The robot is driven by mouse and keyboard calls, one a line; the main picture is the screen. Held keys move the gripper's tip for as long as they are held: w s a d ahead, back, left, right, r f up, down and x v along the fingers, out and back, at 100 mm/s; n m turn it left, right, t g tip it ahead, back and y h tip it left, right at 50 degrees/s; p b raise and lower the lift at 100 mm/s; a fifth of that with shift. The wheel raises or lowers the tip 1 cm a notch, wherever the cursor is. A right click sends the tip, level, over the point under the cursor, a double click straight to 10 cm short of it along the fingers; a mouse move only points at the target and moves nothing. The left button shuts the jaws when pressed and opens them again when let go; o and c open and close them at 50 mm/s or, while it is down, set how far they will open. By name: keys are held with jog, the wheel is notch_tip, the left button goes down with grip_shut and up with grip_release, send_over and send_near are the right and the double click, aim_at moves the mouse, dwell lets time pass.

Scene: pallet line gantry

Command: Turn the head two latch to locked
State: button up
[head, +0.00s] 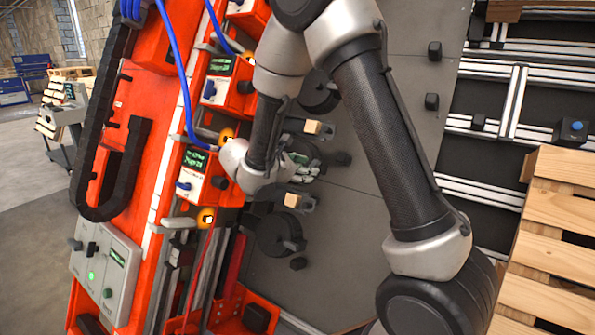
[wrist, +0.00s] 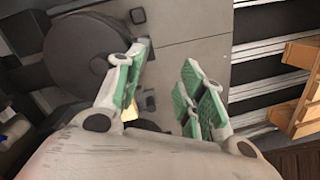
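The red gantry carries several head units, each with a small green-lit display and a blue knob. The middle unit (head: 195,170) sits just left of my wrist. I cannot read the displays, so I cannot tell which unit is head two. Dark arms with pale tan tips (head: 312,127) (head: 298,201) stick out above and below my gripper; I cannot tell whether one is the latch. My gripper (head: 304,167) is beside the grey panel, right of the middle unit. In the wrist view, its green-padded fingers (wrist: 163,88) are apart, with nothing held between them.
Black round discs (head: 280,233) stand by the grey panel (head: 360,225); a large one (wrist: 85,50) is close to the left finger. A grey control box (head: 105,270) with a green light is at lower left. Wooden pallets (head: 555,240) are at right. Blue cables hang along the gantry.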

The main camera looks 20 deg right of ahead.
aim_at(313, 164)
jog(key=shift+n+t, duration=0.4)
jog(key=shift+t, duration=0.2)
jog(key=w+d, duration=0.1)
jog(key=w+d+f, duration=0.1)
jog(key=w+d, duration=0.3)
jog(key=shift+f, duration=0.25)
jog(key=shift+c, duration=0.3)
grip_shut()
